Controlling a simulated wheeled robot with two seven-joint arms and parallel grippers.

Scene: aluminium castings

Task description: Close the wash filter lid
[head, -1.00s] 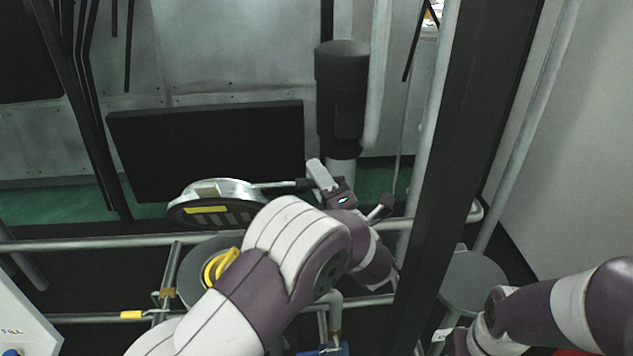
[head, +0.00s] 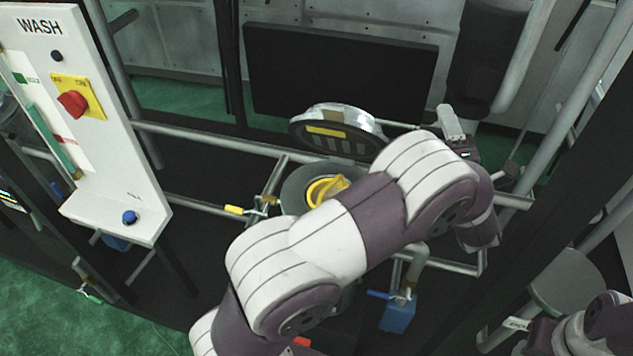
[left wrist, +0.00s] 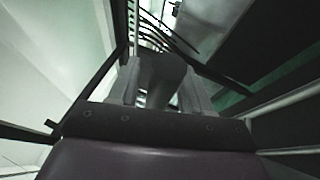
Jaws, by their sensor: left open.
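The wash filter lid (head: 335,132) is a round metal disc with a yellow label, standing tilted open behind the filter body. The filter body (head: 293,193) is a grey round opening with a yellow ring (head: 325,190) inside, partly hidden by my left arm. A thin handle rod (head: 398,124) runs right from the lid to my left gripper (head: 450,122). The left wrist view shows this gripper's two grey fingers (left wrist: 162,88) apart, with a dark bar-like shape between them. I cannot tell whether they touch it. My right gripper is out of view; only its arm shows, lower right.
A white WASH panel (head: 85,115) with a red knob (head: 73,103) stands at the left. Metal rails (head: 215,148) and pipes surround the filter. A blue-handled valve (head: 398,312) sits below it. A dark flat panel (head: 340,75) stands behind the lid. A round grey plate (head: 565,280) is at right.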

